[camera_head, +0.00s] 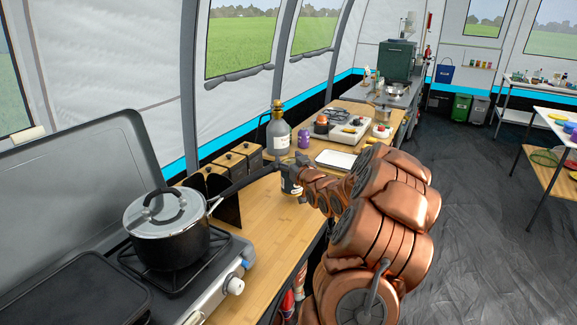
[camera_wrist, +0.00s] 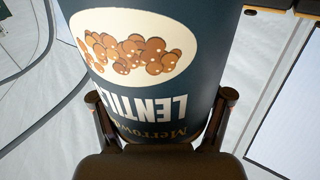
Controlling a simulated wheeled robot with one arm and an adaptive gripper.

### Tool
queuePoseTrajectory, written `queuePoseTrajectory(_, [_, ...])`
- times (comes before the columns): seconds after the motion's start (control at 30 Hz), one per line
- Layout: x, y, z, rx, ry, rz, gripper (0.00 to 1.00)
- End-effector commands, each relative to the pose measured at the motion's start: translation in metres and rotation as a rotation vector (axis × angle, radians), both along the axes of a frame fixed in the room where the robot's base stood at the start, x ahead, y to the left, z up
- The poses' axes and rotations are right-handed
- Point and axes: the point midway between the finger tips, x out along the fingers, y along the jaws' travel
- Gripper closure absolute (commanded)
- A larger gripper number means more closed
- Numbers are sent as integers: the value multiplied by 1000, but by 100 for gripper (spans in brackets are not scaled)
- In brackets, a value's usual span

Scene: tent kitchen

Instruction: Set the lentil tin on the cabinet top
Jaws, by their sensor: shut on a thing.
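My gripper (camera_head: 299,172) is shut on the lentil tin (camera_head: 290,180), over the wooden cabinet top (camera_head: 260,222). In the wrist view the dark blue tin (camera_wrist: 160,75) fills the middle between the two fingers (camera_wrist: 162,105). Its label shows brown lentils on a pale oval, and the lettering appears upside down in that view. In the head view the tin is small and partly covered by my gripper. I cannot tell whether its base touches the wood.
A stove with a lidded pot (camera_head: 167,228) stands at the front left. Bare wood lies between the stove and my gripper.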

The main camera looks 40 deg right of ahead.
Motion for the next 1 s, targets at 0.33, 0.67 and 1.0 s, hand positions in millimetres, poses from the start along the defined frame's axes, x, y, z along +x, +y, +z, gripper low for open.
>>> queuePoseTrajectory(0.33, [-1, -1, -26, -1, -2, -1, 96])
queuePoseTrajectory(0.67, [-1, -1, -30, -1, -2, -1, 96])
queuePoseTrajectory(1.0, [-1, 0, -29, 0, -1, -1, 0])
